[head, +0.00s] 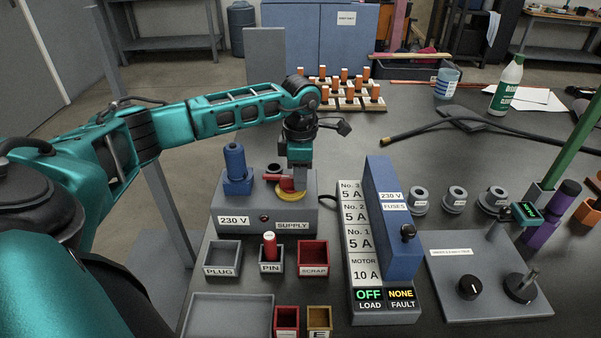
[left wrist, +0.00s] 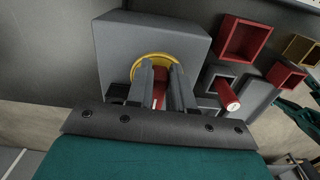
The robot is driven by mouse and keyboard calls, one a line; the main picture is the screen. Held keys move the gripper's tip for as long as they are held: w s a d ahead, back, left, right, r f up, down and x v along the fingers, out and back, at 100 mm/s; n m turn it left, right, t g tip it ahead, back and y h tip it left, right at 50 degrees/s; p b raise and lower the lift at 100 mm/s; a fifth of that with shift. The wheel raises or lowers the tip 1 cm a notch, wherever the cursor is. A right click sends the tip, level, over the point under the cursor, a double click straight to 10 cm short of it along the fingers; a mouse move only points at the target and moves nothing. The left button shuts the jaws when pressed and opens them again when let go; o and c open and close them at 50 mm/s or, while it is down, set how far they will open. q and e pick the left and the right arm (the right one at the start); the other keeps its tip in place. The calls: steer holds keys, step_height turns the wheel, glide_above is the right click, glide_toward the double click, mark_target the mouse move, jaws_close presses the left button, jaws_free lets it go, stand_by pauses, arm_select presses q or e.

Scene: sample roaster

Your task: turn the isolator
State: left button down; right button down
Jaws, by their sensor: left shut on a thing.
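The isolator is a red handle (head: 286,183) on a round yellow plate (head: 290,195), on top of the grey 230 V supply box (head: 228,218). My left gripper (head: 298,178) points down over it and is shut on the red handle. In the left wrist view, the two fingers (left wrist: 161,90) stand on either side of the red handle (left wrist: 159,96), with the yellow plate (left wrist: 152,58) showing behind them. The fingers partly hide the handle, so its exact angle is hard to tell. My right gripper is not in view.
A blue plug (head: 235,165) stands on the box left of the isolator. In front are trays marked PLUG (head: 222,271), PIN with a red pin (head: 270,246), and SCRAP (head: 313,272). Right is the fuse panel (head: 395,220), its display reading OFF and NONE.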

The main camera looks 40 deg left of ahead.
arm_select(q)
steer(key=shift+s+f, duration=0.1)
steer(key=shift+f, duration=0.15)
stand_by(0.3)
steer(key=c, duration=1.2)
jaws_free()
steer(key=shift+o, duration=1)
steer(key=shift+r, duration=0.1)
step_height(320, 180, up, 13)
steer(key=p, duration=0.2)
